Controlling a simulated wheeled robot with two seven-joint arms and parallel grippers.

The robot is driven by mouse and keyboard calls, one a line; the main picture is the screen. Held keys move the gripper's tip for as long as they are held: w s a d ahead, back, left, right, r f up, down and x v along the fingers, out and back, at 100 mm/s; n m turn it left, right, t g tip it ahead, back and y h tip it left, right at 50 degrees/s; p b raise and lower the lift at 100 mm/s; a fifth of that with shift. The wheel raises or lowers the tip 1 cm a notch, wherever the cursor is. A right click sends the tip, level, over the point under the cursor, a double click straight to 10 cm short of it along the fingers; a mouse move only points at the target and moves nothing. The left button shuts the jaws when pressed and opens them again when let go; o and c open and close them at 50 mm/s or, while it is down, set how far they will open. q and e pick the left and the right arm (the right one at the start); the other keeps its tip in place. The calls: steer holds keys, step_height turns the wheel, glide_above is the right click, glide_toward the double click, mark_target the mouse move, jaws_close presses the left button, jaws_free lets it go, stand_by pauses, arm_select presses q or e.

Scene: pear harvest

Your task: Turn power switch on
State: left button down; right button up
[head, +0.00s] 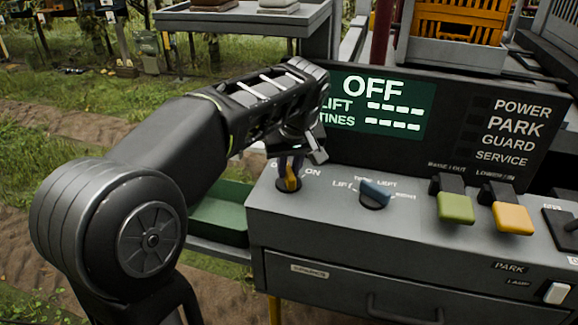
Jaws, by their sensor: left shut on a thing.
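The power switch (290,183), a dark knob with a yellow pointer, stands on the left end of the grey control panel (330,235). The label "ON" is to its right; the label on its left is mostly hidden. My left gripper (291,160) comes down over the knob and is shut on it, hiding its top. The display (385,105) behind reads "OFF", with "LIFT" and "TINES" rows of dashes partly covered by my arm. My right gripper is not in view.
A blue selector knob (375,193) sits close to the right of the switch. Further right are a green lever (455,207) and a yellow lever (512,218). A white rocker (556,293) is low on the front. A grey table (245,18) stands behind.

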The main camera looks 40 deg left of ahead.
arm_select(q)
steer(key=shift+m, duration=0.4)
steer(key=shift+m+t+h, duration=0.3)
steer(key=shift+m+t, duration=0.1)
steer(key=shift+m, duration=0.5)
steer(key=m+h, duration=0.1)
steer(key=m, duration=0.1)
steer(key=shift+r+m, duration=0.1)
steer(key=shift+m, duration=0.2)
steer(key=m+h, duration=0.1)
steer(key=m, duration=0.2)
steer(key=shift+t+p, duration=0.3)
steer(key=shift+t, duration=0.1)
steer(key=shift+a+m+h, duration=0.15)
steer(key=shift+m+h, duration=0.65)
steer(key=shift+m, duration=1.1)
steer(key=shift+p, duration=0.3)
steer(key=c, duration=1.3)
jaws_free()
